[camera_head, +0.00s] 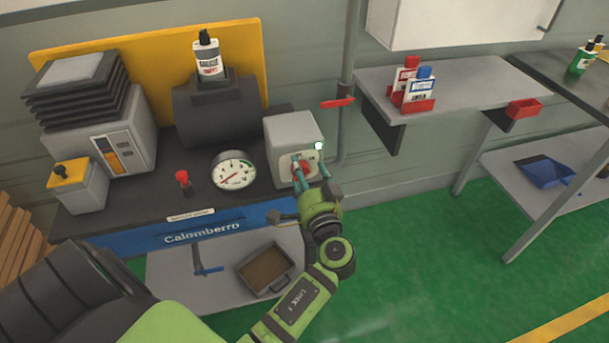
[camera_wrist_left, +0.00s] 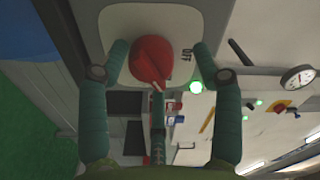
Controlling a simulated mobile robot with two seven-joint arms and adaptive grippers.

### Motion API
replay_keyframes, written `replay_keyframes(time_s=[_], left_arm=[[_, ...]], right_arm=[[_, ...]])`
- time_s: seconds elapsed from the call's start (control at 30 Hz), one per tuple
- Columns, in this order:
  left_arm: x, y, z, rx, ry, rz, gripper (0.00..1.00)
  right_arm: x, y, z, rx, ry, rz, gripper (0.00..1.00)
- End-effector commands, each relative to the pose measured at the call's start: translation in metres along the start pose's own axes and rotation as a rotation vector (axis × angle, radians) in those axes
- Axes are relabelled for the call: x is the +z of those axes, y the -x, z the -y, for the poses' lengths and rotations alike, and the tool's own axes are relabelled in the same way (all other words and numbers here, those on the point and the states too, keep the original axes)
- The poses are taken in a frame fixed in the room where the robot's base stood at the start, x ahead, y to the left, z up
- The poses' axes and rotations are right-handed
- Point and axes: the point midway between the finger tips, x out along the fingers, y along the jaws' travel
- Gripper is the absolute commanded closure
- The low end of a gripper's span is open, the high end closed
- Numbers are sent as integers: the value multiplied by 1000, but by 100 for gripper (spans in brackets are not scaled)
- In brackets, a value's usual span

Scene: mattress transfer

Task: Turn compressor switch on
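The compressor switch is a red rotary knob (camera_head: 299,171) on the front of a grey box (camera_head: 290,130) at the right end of the compressor bench. In the left wrist view the red knob (camera_wrist_left: 152,62) sits on a pale plate, with the word OFF printed to its right. My left gripper (camera_head: 310,168) is at the knob. In the wrist view its fingers (camera_wrist_left: 160,58) are spread, one on each side of the knob with gaps between. The third finger is below, its tip close to the knob; contact cannot be told. My right gripper is not in view.
A pressure gauge (camera_head: 233,170) and a red button (camera_head: 182,178) are left of the box. A red-handled valve (camera_head: 337,103) is on the pipe behind. A grey shelf (camera_head: 450,82) with bottles is to the right. Green floor (camera_head: 420,270) is clear.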

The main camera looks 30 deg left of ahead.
Motion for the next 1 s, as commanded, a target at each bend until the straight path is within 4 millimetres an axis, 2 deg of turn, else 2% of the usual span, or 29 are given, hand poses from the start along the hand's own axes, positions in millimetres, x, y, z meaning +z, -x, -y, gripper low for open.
replay_keyframes(time_s=[0.27,0.7,1.0], left_arm=[[3,6,-4,8,-3,6,34],[1,69,-3,6,-3,4,34],[1,76,-2,4,-2,3,34]], right_arm=[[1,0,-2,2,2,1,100],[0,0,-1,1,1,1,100],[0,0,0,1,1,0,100]])
